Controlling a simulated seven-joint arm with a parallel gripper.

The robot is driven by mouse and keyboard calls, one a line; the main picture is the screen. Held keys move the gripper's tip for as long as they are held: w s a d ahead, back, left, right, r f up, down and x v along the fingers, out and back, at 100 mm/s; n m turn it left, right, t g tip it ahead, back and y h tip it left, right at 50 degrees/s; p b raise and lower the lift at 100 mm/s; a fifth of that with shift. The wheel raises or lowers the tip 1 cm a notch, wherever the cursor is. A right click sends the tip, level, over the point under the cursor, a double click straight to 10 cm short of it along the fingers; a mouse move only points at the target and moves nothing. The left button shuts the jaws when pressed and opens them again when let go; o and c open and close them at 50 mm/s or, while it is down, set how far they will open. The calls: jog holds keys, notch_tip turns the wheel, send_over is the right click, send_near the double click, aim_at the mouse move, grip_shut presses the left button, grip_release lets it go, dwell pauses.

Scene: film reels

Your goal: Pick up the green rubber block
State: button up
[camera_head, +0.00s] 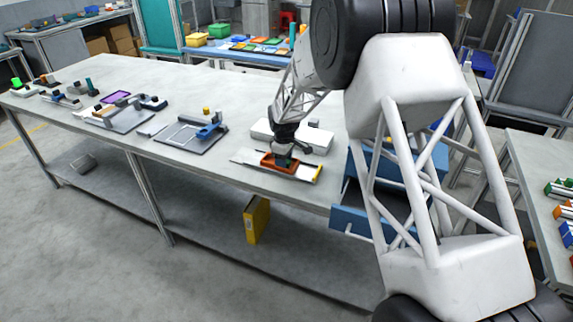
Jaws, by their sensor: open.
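My gripper (284,158) is at the near right part of the long table, pointing down over an orange-red tray (267,165). The fingers are open and dark, and low at the tray. A small dark green patch (282,162) shows in the tray, between or just below the fingertips. It may be the green rubber block, but it is mostly hidden and too small to be sure. I cannot tell whether the fingers touch it. A bright green item (17,83) stands far away at the table's left end.
The tray sits on a pale flat board with a yellow end (318,174). A white device (311,139) stands just behind. A grey plate with a blue fixture (208,131) lies to the left. Blue drawers (352,222) hang below the table's right end.

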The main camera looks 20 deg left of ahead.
dwell(0.5)
jog(key=c, duration=0.7)
jog(key=shift+r, duration=0.1)
jog(key=shift+r, duration=0.75)
notch_tip(320, 180, up, 2)
jog(key=shift+r, duration=0.1)
jog(key=s+d, duration=0.3)
jog(key=s, duration=0.1)
jog(key=s+d, duration=0.3)
jog(key=s, duration=0.1)
jog(key=s+d+r, duration=0.1)
jog(key=s+d, duration=0.2)
jog(key=s, duration=0.2)
jog(key=shift+d, duration=0.15)
